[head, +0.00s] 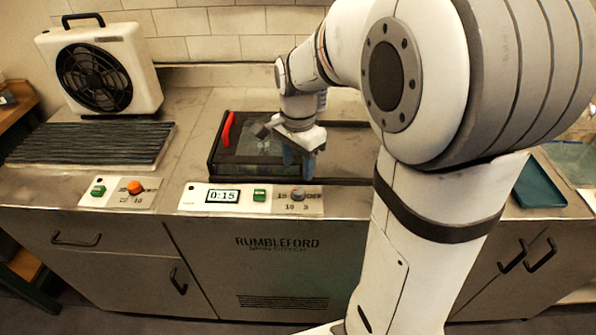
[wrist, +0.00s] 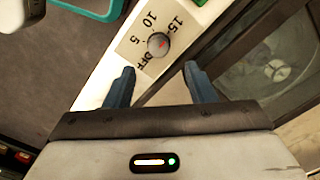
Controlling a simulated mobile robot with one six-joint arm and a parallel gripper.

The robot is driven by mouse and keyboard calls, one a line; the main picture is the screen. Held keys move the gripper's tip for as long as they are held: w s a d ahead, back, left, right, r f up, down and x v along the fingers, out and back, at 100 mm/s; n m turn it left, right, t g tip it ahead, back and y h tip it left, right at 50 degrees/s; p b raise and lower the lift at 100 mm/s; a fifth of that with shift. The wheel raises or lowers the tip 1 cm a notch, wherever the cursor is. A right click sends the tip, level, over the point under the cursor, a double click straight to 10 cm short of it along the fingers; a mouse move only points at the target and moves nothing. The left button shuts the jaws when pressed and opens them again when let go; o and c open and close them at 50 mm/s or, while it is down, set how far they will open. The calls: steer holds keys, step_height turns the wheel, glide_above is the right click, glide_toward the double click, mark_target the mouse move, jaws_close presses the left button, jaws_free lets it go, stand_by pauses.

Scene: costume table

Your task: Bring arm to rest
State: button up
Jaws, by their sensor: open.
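My gripper (head: 298,158) hangs over the front edge of the dark-framed glass lid (head: 228,170) on the counter, just behind the control panel. In the wrist view my gripper (wrist: 158,82) has its two blue fingers spread apart with nothing between them. Beyond the fingertips is a grey timer knob (wrist: 158,44), on a plate marked 15, 10, 5 and OFF. The knob also shows in the head view (head: 297,195). My arm reaches down from the upper right and hides part of the counter.
A display (head: 223,196) reads 0:15 beside a green button (head: 260,195). A red handle (head: 227,129) lies on the lid's left side. A boxy fan (head: 98,70) stands behind a dark slatted panel (head: 90,142) at left. A teal tray (head: 540,186) lies at right.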

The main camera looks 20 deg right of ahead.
steer(key=shift+s+r, duration=0.1)
steer(key=shift+r, duration=0.05)
stand_by(0.3)
steer(key=shift+s+r+n, duration=0.1)
steer(key=shift+s+n, duration=0.2)
steer(key=s+r+n+t, duration=0.1)
steer(key=s+n+t, duration=0.1)
steer(key=s+n, duration=1)
steer(key=shift+s+a+r+t, duration=0.2)
steer(key=shift+s+a+t, duration=0.1)
steer(key=shift+s, duration=0.75)
